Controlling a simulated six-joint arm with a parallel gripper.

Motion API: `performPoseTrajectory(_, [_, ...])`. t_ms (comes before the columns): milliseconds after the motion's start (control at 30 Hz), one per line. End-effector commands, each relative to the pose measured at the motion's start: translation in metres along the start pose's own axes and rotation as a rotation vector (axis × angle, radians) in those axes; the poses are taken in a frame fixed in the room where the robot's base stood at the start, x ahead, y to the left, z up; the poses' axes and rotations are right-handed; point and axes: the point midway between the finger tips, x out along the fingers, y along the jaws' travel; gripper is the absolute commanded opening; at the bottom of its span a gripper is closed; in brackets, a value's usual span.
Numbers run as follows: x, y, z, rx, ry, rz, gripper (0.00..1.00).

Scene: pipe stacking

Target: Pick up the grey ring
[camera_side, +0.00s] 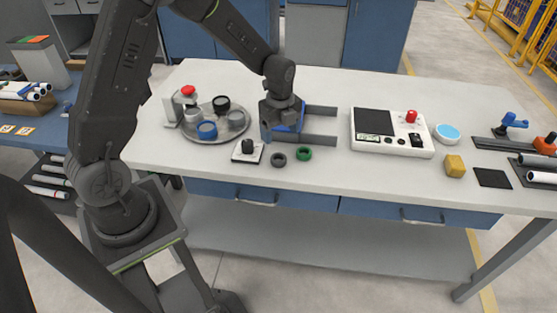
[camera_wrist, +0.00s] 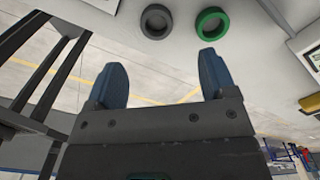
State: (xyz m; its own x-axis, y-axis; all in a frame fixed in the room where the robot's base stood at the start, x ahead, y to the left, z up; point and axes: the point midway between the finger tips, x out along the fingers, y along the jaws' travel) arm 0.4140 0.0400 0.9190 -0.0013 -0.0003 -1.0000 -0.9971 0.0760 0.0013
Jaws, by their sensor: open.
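A dark grey ring (camera_side: 278,160) lies flat on the white table near its front edge, just left of a green ring (camera_side: 304,154). In the wrist view the dark grey ring (camera_wrist: 156,21) and green ring (camera_wrist: 212,23) lie at the top, beyond my fingertips. My gripper (camera_side: 281,129) hangs behind these rings. Its blue fingers are spread and empty in the wrist view (camera_wrist: 163,66). A lighter grey ring (camera_side: 237,117) sits on the round tray (camera_side: 188,136) at left, beside a blue ring (camera_side: 207,130) and a dark ring (camera_side: 221,103).
A small square base with a black knob (camera_side: 247,149) stands left of the dark grey ring. Two grey bars (camera_side: 318,140) lie right of my gripper. A white console (camera_side: 393,147) and a yellow block (camera_side: 455,165) stand further right. A red-topped device (camera_side: 187,92) is by the tray.

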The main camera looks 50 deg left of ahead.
Motion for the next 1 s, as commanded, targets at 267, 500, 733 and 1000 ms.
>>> performPoseTrajectory(267, [0.038,0.0,0.0,-0.001,0.0,0.0,0.78])
performPoseTrajectory(500, [0.06,0.004,-0.003,-0.001,0.001,0.004,0.78])
performPoseTrajectory(733, [0.089,0.005,-0.004,-0.002,0.0,0.001,0.78])
performPoseTrajectory(1000, [0.092,0.005,-0.004,-0.002,-0.001,-0.002,0.78])
